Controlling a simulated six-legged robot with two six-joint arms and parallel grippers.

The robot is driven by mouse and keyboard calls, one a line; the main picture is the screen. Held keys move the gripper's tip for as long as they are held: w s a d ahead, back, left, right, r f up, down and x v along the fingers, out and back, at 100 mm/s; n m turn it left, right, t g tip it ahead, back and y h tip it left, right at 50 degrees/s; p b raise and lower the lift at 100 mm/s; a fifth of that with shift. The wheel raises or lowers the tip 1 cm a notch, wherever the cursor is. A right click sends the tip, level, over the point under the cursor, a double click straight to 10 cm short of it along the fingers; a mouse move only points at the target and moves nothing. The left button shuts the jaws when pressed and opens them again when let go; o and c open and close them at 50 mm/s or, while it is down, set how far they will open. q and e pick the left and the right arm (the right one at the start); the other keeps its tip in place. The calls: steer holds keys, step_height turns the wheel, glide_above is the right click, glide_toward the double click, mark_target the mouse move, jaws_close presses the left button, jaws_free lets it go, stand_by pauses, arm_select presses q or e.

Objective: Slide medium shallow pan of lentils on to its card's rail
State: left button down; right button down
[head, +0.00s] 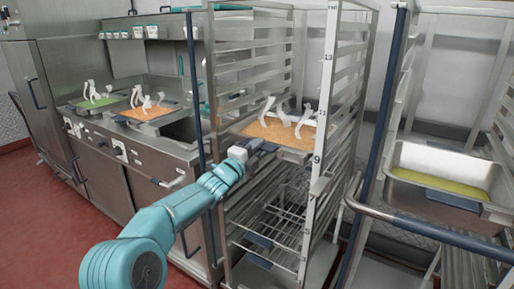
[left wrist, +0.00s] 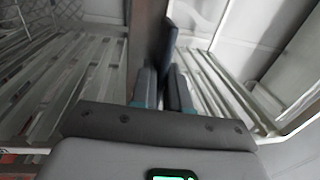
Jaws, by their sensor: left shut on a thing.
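A shallow steel pan with an orange-brown filling, likely the lentils (head: 270,130), is between the posts of the tall rack (head: 318,150), near the post's 9 and 11 marks. White curved pieces stand over it. My left gripper (head: 246,147) is at the pan's front left edge, shut on what looks like its dark front handle. In the left wrist view the fingers (left wrist: 165,92) are closed around a dark upright plate (left wrist: 172,60). I cannot tell whether the pan rests on a rail. I cannot identify its card. My right gripper is not in view.
Lower wire shelves (head: 275,220) of the rack carry blue pieces. A deep pan with yellow-green filling (head: 440,180) stands on a cart at right. A counter at left holds another orange-filled pan (head: 148,112) and a green one (head: 97,101). Red floor is clear at lower left.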

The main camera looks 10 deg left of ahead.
arm_select(q)
steer(key=shift+w+r, duration=0.15)
stand_by(0.6)
steer(key=c, duration=1)
jaws_free()
steer(key=shift+d, duration=0.1)
steer(key=shift+c, duration=0.2)
steer(key=shift+o, duration=0.6)
steer(key=shift+f, duration=0.55)
steer(key=o, duration=0.4)
steer(key=shift+r, duration=0.2)
